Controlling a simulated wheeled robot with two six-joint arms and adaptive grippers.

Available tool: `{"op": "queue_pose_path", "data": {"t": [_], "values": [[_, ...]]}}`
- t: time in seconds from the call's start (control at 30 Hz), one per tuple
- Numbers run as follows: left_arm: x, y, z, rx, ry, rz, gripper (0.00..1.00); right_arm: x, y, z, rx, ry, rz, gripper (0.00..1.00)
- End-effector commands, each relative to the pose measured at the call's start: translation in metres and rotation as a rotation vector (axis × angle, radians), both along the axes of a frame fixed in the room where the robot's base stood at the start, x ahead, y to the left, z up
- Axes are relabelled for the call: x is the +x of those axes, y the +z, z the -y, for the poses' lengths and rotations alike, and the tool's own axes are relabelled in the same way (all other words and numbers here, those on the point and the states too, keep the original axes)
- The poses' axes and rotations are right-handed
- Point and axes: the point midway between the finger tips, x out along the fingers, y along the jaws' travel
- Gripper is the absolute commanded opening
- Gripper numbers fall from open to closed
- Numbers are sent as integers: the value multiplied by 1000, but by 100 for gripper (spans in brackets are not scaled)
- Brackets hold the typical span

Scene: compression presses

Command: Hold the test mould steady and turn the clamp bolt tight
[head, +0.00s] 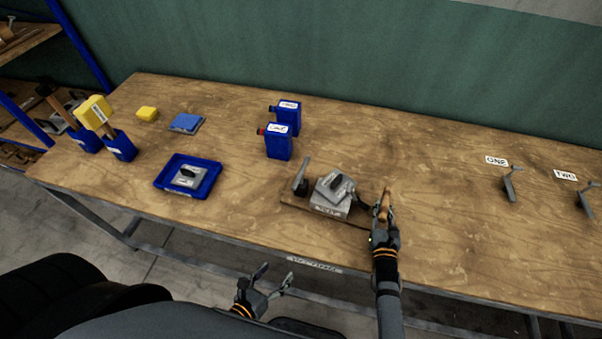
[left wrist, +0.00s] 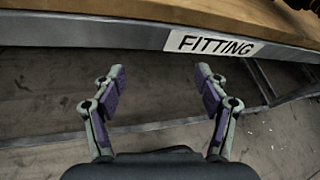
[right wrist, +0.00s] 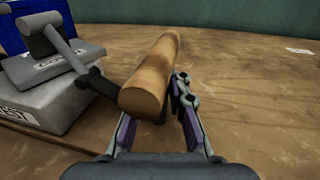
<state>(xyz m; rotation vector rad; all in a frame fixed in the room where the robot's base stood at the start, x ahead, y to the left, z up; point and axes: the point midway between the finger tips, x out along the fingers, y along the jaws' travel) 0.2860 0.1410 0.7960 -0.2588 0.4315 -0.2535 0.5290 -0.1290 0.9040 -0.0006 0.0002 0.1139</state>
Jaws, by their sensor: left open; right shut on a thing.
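The grey test mould (head: 328,207) sits on a wooden base board (head: 294,200) near the table's front edge, with a grey plate tilted on top. It also shows at the left of the right wrist view (right wrist: 45,101). The clamp bolt's wooden handle (right wrist: 150,75) is to the right of the mould, with a dark shaft (right wrist: 98,84) running from it toward the mould. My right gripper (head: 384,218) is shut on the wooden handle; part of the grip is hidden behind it. My left gripper (head: 266,276) is open and empty, in front of the table edge, away from the mould.
A dark upright bracket (head: 301,178) stands at the base board's left end. Blue bottles (head: 278,142) stand behind. A blue tray (head: 160,175) holding another grey block is at left. Brackets stand at right by ONE (head: 497,161) and TWO signs. A FITTING label (left wrist: 212,44) marks the table edge.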

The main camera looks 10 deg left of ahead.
Motion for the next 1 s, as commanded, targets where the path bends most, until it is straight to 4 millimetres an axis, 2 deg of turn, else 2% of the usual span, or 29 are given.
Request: {"op": "queue_pose_path", "data": {"t": [0.1,0.17,0.2,0.3,0.5,0.6,0.7,0.87,1.0], "values": [[3,45,18,257,-172,202,73,-1,-1,0,0,0,-3,0],[8,65,24,371,-235,299,73,-1,-1,0,0,0,-3,0],[29,70,17,346,-203,314,73,-1,-1,0,0,0,-3,0],[66,89,5,306,-150,358,73,0,-1,0,0,0,-2,0],[125,126,-14,233,-68,433,73,0,0,0,0,0,-1,0],[141,138,-20,207,-46,454,73,0,0,0,0,0,-1,0],[148,143,-23,194,-35,463,73,0,0,0,0,0,-1,0],[150,144,-23,191,-32,464,73,0,-1,0,0,0,-1,0],[161,144,-20,192,-32,466,73,0,-1,0,0,0,-1,0]]}}
